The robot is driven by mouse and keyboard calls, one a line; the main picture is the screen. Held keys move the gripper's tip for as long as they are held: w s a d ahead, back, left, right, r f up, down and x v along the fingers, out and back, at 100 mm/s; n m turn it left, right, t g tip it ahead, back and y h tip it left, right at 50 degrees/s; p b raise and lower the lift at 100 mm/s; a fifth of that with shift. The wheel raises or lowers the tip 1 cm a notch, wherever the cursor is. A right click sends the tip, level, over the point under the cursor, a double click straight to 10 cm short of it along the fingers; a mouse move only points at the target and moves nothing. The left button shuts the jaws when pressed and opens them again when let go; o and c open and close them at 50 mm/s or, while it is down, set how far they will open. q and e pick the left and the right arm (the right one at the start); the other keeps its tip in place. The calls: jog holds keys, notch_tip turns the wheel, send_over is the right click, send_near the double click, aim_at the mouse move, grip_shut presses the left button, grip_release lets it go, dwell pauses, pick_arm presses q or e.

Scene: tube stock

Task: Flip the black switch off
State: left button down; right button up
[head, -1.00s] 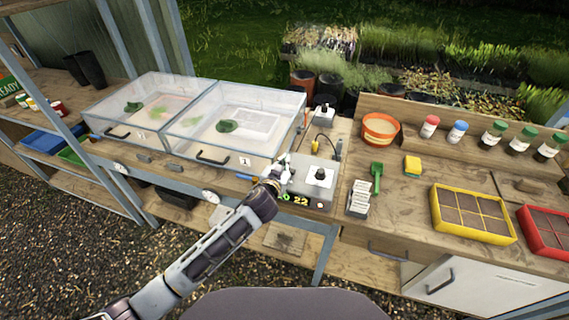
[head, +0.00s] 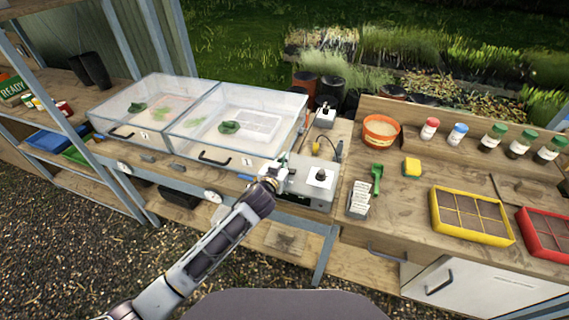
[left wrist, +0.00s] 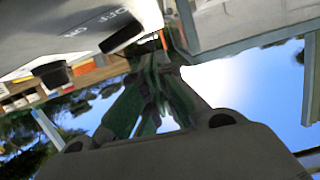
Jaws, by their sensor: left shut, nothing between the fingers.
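The grey control box (head: 308,196) stands on the bench right of the clear propagator boxes, a white plate with a black knob (head: 320,175) on its top. Its front display is dark. In the left wrist view the box face (left wrist: 60,22) carries the letters OFF and ON, with the black switch (left wrist: 122,37) beside them. The switch's tilt is hard to read. My left gripper (head: 281,166) is shut and empty, at the left side of the box, close to the switch; I cannot tell whether it touches. In the head view the gripper hides the switch. My right gripper is out of view.
Two clear propagator boxes (head: 200,150) stand left of the gripper. A green scoop (head: 376,176), white labels (head: 359,199), a yellow sponge (head: 412,167) and a yellow seed tray (head: 470,238) lie to the right.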

pick_arm(q)
jog(key=shift+w+a+r+p, duration=0.1)
jog(key=shift+a+r+p, duration=0.1)
jog(key=shift+r+p, duration=0.9)
jog(key=shift+s+r+b, duration=0.1)
jog(key=shift+s+b, duration=0.25)
jog(key=shift+s, duration=0.1)
jog(key=shift+s+a+r, duration=0.1)
jog(key=shift+s+a, duration=0.2)
jog(key=shift+s, duration=0.3)
jog(key=b+v, duration=0.1)
jog(key=v, duration=0.6)
jog(key=shift+s+a+r, duration=0.15)
jog(key=shift+s+a, duration=0.15)
jog(key=shift+a, duration=0.05)
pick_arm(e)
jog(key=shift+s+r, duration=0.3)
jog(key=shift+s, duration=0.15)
